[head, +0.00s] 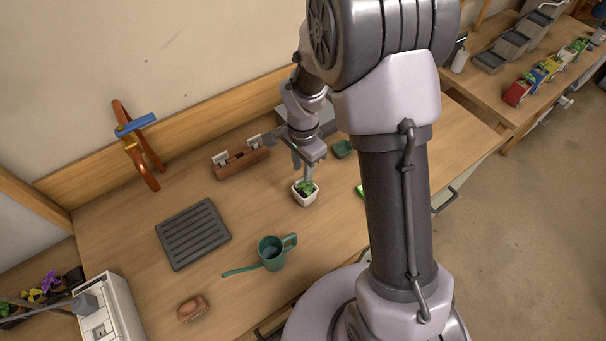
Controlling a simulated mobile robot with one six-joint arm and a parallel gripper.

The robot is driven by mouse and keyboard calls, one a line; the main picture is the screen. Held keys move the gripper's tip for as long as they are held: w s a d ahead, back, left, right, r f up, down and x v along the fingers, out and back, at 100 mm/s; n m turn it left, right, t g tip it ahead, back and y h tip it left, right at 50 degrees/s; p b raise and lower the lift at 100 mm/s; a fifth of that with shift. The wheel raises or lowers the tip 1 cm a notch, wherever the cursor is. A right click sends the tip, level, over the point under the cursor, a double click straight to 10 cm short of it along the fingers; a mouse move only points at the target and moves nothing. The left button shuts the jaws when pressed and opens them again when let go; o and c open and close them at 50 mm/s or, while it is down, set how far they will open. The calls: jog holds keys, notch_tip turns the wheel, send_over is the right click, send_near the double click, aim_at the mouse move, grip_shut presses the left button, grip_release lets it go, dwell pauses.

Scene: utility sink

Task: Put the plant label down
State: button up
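My gripper (307,169) points down just above a small white square pot (305,199) with a green plant (306,187). Its fingers are small here and partly merge with the plant, so I cannot tell whether they are open or shut, or whether they hold a plant label. A brown wooden holder (241,165) stands to the left of the gripper, with small pale pieces on it that may be labels. No plant label can be made out for certain.
A grey ribbed tray (193,234), a green watering can (271,253) and a brown brush (192,308) lie on the wooden bench. A small green dish (342,149) is right of the gripper. An orange-handled tool (137,150) leans at the back wall. My arm hides the bench's right part.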

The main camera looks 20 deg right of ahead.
notch_tip(320, 180, up, 15)
jog(key=s+n+t+p, duration=0.1)
jog(key=s+n+t, duration=0.1)
jog(key=s, duration=0.1)
jog(key=s+a+r+n+t+y, duration=0.1)
jog(key=s+a+r+n+t, duration=0.1)
jog(key=s+r, duration=0.3)
jog(key=s+a+r+n+t+y, duration=0.1)
jog(key=s+r+n, duration=0.3)
jog(key=s, duration=0.7)
notch_tip(320, 180, up, 2)
jog(key=shift+a+r+n+t, duration=0.2)
jog(key=shift+a+n+t, duration=0.2)
jog(key=shift+a, duration=0.05)
